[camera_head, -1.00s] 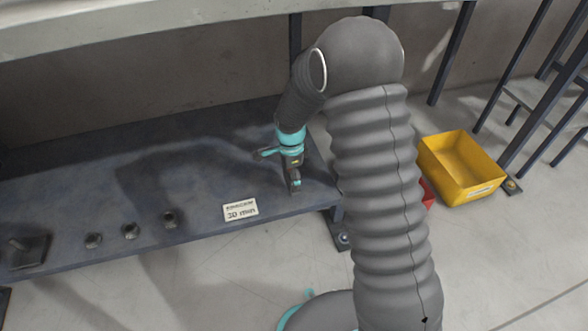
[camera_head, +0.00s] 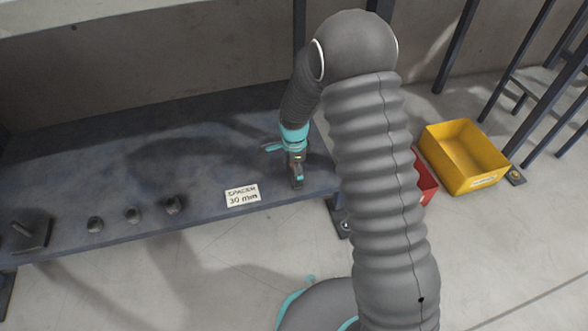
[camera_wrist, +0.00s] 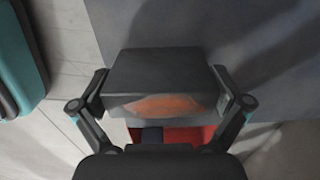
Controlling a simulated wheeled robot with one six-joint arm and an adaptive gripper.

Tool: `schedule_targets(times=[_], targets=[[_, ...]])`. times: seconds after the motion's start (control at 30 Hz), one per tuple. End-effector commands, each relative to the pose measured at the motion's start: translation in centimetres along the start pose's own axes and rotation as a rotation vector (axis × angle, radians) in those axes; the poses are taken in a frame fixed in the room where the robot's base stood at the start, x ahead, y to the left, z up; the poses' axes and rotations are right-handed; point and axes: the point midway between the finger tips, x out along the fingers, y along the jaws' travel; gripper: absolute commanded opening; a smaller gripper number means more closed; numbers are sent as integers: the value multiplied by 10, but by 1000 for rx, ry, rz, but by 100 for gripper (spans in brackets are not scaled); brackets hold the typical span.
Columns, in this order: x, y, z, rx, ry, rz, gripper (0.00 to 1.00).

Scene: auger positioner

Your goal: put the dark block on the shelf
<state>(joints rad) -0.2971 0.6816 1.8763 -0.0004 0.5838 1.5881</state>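The dark block (camera_wrist: 160,78) is a dark grey box with an orange-brown patch on its near face. In the wrist view it sits between the two finger pads of my gripper (camera_wrist: 160,95), which press on its left and right sides. The shelf (camera_head: 110,180) is a long dark blue-grey surface; it also fills the upper right of the wrist view (camera_wrist: 270,60). In the head view my gripper (camera_head: 297,178) is over the shelf's right end, pointing down. I cannot make out the block there, nor whether it touches the shelf.
A card reading "spacer 30 mm" (camera_head: 242,195) is at the shelf's front edge, left of my gripper. Several nuts and a dark plate (camera_head: 30,232) with a rod are further left. A red bin (camera_head: 426,184) and a yellow bin (camera_head: 465,157) are on the floor at right.

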Motion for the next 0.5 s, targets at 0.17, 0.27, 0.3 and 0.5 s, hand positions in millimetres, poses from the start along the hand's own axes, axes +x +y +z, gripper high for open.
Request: schedule_targets(times=[0.17,0.27,0.3,0.5], targets=[[-1,0,0,0,0,0,100],[-6,0,0,0,0,-1,100],[-10,-1,0,0,0,-2,100],[-41,-1,0,0,0,-3,100]])
